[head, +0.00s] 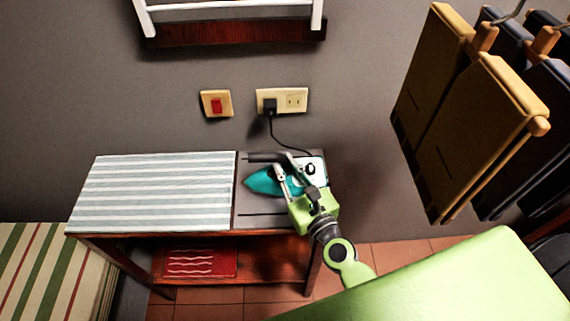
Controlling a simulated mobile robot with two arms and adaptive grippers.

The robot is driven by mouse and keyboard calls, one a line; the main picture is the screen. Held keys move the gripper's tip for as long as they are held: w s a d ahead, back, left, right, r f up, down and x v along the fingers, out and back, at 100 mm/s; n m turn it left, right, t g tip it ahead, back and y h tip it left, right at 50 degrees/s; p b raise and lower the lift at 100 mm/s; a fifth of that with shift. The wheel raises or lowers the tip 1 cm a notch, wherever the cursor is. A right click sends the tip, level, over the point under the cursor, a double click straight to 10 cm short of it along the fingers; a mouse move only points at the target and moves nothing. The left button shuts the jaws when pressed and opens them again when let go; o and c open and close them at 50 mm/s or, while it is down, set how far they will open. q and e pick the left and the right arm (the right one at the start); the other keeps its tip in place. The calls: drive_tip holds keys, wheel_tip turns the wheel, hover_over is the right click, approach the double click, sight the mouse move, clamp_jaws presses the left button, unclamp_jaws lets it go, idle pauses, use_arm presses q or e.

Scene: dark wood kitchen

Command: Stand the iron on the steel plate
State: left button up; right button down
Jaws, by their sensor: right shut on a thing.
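The iron (262,182) has a teal body with its pointed end to the left, a black handle and a white rear part with a dial. It is over the grey steel plate (252,207) at the right end of the ironing table. My right gripper (286,170), light green and grey, reaches in from the lower right and is shut on the iron. The gripper hides part of the iron, and I cannot tell whether the iron touches the plate. My left gripper is not in view.
A striped cloth pad (155,190) covers the table's left part. A black cord (284,142) runs from the wall outlet (292,101) down to the iron. Folded clothes (470,120) hang at right. A red folded cloth (197,263) lies on the lower shelf.

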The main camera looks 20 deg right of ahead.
drive_tip(key=shift+f, duration=0.15)
drive_tip(key=shift+f, duration=0.2)
drive_tip(key=c, duration=1.9)
unclamp_jaws()
drive_tip(key=shift+f, duration=0.15)
drive_tip(key=shift+s, duration=0.1)
